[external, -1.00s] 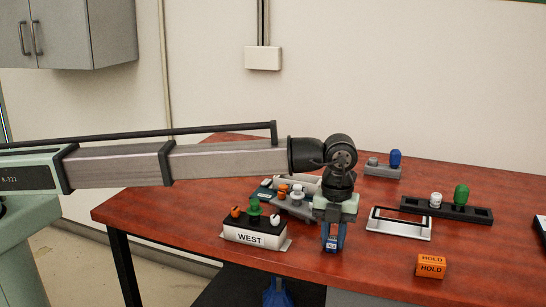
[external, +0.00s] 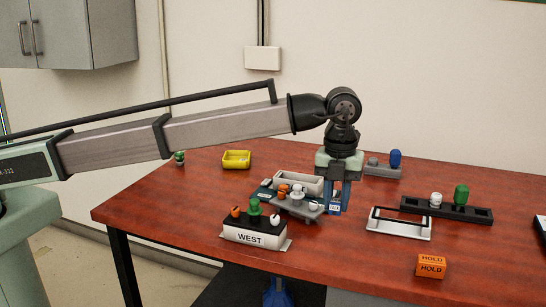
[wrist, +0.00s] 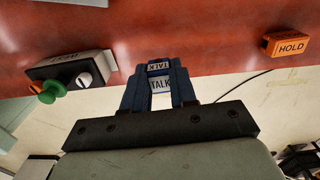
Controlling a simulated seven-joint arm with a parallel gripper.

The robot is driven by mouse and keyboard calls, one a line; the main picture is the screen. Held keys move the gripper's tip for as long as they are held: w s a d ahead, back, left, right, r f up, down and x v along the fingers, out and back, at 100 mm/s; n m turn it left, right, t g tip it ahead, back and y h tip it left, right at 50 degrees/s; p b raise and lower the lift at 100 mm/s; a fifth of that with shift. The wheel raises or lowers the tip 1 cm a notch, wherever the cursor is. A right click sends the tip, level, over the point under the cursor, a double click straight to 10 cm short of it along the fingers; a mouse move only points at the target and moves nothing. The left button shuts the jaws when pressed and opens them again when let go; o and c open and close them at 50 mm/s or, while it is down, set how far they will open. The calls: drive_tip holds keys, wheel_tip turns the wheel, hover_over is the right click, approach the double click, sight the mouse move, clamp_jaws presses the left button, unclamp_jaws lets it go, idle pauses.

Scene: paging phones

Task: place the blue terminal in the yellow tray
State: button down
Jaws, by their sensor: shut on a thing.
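My gripper (external: 338,197) is shut on a small dark blue terminal with white labels (external: 334,208), held above the table right of the grey rack. In the wrist view, the terminal (wrist: 160,84) sits between the two blue fingers, and its labels read TALK. The fingers hide its sides. The yellow tray (external: 236,160) stands at the back left of the table, left of and well behind my gripper. It looks empty from here, and is not visible in the wrist view.
A white frame (external: 399,235), a black rail (external: 476,213) and an orange HOLD block (external: 431,267) are at right.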

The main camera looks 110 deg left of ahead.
drive_tip(key=s+a+n, duration=0.1)
drive_tip(key=s+a, duration=0.2)
drive_tip(key=a, duration=0.4)
drive_tip(key=s+a+n, duration=0.1)
drive_tip(key=s+a, duration=0.2)
drive_tip(key=a, duration=0.4)
drive_tip(key=n, duration=0.6)
approach(236, 152)
drive_tip(key=shift+w+d+r, duration=0.7)
drive_tip(key=shift+w+d, duration=0.25)
drive_tip(key=shift+d, duration=0.9)
drive_tip(key=shift+f, duration=4.75)
